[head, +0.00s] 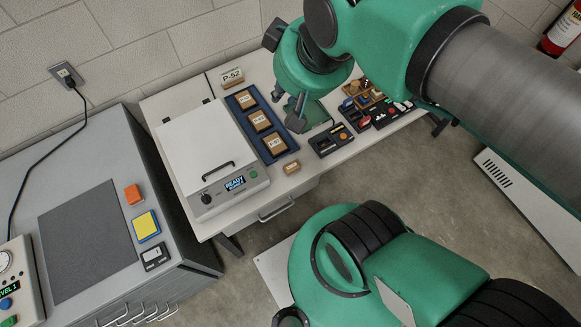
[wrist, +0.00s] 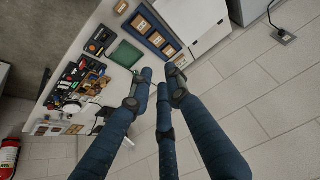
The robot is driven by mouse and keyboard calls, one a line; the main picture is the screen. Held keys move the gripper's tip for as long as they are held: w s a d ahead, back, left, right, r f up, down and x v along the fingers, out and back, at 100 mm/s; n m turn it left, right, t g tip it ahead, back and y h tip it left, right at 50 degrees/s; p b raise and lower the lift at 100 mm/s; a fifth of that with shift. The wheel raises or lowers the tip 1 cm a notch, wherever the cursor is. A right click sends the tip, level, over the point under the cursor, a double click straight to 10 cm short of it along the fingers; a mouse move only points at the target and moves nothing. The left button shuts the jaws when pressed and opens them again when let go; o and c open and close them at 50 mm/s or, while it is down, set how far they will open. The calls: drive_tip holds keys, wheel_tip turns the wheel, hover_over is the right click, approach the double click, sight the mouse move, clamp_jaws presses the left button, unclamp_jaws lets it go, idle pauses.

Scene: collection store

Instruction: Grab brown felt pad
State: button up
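I cannot pick out a brown felt pad for certain in either view. A tan-brown tray (head: 351,108) with small items lies at the far end of the white bench, and small brown pieces also show among the clutter in the wrist view (wrist: 92,79). My gripper (head: 289,106) hangs over the bench, above a green mat (head: 321,112). In the wrist view, my gripper (wrist: 157,80) has long blue fingers whose tips stand apart with nothing between them. The green mat (wrist: 126,54) lies beyond the fingertips there. My arm hides part of the bench's far end in the head view.
A blue tray (head: 272,155) holds three labelled brown blocks beside a white machine (head: 205,145) reading READY. A small brown block (head: 291,167) lies near the front edge. A dark tray (head: 331,141) holds small parts. A grey cabinet (head: 60,190) stands left; a fire extinguisher (head: 562,33) is far right.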

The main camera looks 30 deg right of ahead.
drive_tip(key=o, duration=0.8)
drive_tip(key=w+d+f+n+g+p, duration=0.1)
drive_tip(key=w+f+n, duration=0.25)
drive_tip(key=f, duration=0.35)
drive_tip(key=w+d+f+n+g+p, duration=0.1)
drive_tip(key=w+d+f+n+g, duration=0.15)
drive_tip(key=w+f, duration=0.4)
drive_tip(key=s+f+n, duration=0.1)
drive_tip(key=f+n, duration=0.1)
drive_tip(key=f, duration=0.5)
drive_tip(key=s+d+f+n+g+p, duration=0.1)
drive_tip(key=f+n, duration=0.2)
drive_tip(key=f, duration=0.4)
drive_tip(key=f+n+g, duration=0.1)
drive_tip(key=f+n, duration=0.1)
drive_tip(key=f, duration=0.5)
drive_tip(key=shift+s+d+f+n, duration=0.3)
drive_tip(key=shift+s+d+f, duration=0.05)
drive_tip(key=shift+s, duration=0.05)
drive_tip(key=shift+f, duration=0.1)
